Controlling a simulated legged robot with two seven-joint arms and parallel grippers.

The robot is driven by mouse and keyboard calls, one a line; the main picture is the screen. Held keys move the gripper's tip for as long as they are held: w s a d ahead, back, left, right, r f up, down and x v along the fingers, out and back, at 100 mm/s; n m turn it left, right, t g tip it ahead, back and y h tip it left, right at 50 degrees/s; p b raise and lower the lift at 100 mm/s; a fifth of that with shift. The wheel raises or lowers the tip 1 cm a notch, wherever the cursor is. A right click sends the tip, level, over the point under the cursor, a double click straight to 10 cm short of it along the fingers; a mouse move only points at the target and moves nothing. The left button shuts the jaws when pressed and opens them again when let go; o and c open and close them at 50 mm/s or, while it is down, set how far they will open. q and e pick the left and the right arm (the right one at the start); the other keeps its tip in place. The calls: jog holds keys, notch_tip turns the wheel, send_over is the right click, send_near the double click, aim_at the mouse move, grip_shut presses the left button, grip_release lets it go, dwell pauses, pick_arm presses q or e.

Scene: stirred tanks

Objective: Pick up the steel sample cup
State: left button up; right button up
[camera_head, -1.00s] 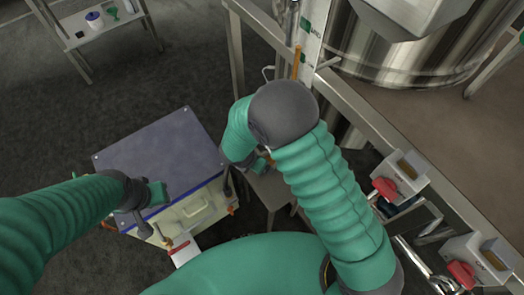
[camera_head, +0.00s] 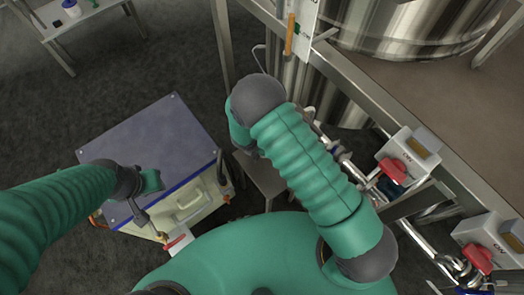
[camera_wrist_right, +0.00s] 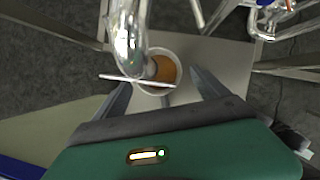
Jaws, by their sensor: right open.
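In the right wrist view, the steel sample cup (camera_wrist_right: 174,86) is a round pale-rimmed vessel with orange-brown contents. A shiny steel pipe comes down over it and hides part of its rim, and a thin pale bar crosses its near side. My right gripper (camera_wrist_right: 160,84) is open, its dark fingers spread to either side of the cup's near side; I cannot tell whether they touch it. In the head view my right arm hides the cup and right gripper. My left gripper (camera_head: 141,212) is over the blue-grey-topped cart, its jaw state unclear.
The cup rests on a small grey stand (camera_wrist_right: 215,62) among steel legs and pipes. A blue-grey-topped cart (camera_head: 165,140) is at left. A steel frame with a large tank (camera_head: 410,25) and red-handled valve boxes (camera_head: 405,160) is at right. Dark floor is open behind the cart.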

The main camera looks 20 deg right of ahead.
jog(key=shift+x, duration=1.2)
jog(key=shift+r, duration=0.15)
jog(key=shift+c, duration=1)
jog(key=c, duration=1.4)
